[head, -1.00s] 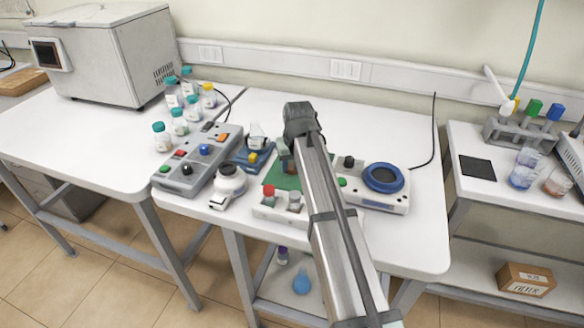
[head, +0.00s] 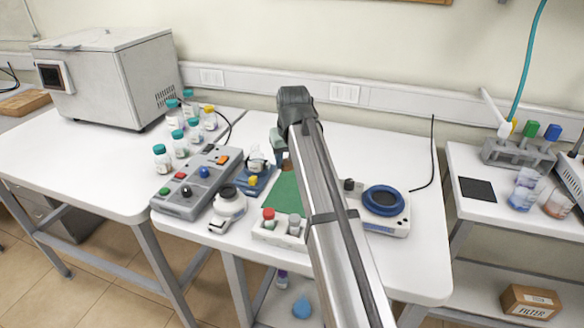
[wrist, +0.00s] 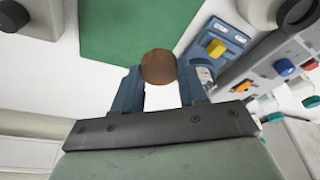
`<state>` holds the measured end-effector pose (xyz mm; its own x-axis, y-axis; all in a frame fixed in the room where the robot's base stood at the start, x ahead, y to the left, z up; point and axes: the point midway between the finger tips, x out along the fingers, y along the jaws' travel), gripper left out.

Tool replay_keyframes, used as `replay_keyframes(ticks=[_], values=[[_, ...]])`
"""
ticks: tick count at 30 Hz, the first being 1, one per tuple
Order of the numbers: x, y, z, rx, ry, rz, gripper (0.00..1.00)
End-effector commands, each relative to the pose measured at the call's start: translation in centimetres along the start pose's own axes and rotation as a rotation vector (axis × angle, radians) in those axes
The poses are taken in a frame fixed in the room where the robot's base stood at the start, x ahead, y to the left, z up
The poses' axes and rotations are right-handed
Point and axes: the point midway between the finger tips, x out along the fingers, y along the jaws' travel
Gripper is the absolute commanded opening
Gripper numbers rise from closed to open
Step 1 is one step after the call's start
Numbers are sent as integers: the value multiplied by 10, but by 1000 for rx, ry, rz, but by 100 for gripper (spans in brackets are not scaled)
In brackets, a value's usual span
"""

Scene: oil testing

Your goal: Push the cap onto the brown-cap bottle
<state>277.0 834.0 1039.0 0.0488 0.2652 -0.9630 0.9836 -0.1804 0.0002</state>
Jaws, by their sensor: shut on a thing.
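A round brown cap (wrist: 158,66) sits between the two blue fingers of my gripper (wrist: 160,85) in the wrist view. The fingers are shut on it. In the head view my gripper (head: 279,142) is partly hidden behind my arm, with a bit of the brown cap (head: 287,165) showing below it, behind the green mat. The brown-cap bottle's body cannot be made out in either view, so I cannot tell whether the cap is on a bottle.
The green mat (head: 283,193) lies in front of the gripper. Left of it stands a blue device (head: 257,180) with glassware, then a grey control box (head: 190,188). A rack (head: 277,233) with a red-capped vial is nearer; a blue-ringed instrument (head: 384,200) is right.

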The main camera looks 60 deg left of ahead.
Motion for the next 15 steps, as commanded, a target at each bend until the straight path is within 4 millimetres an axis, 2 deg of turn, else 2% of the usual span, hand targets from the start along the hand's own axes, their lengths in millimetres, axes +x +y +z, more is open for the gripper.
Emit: replay_keyframes(ticks=[1, 5, 9, 12, 15], values=[[-6, -10, -8, -11, 5, -3, 14], [-16, -28, -49, -33, 16, -14, 14], [-27, -48, -101, -72, 19, -46, 14], [-34, -57, -133, -140, 14, -74, 14], [-37, -61, -152, -239, 6, -102, 14]])
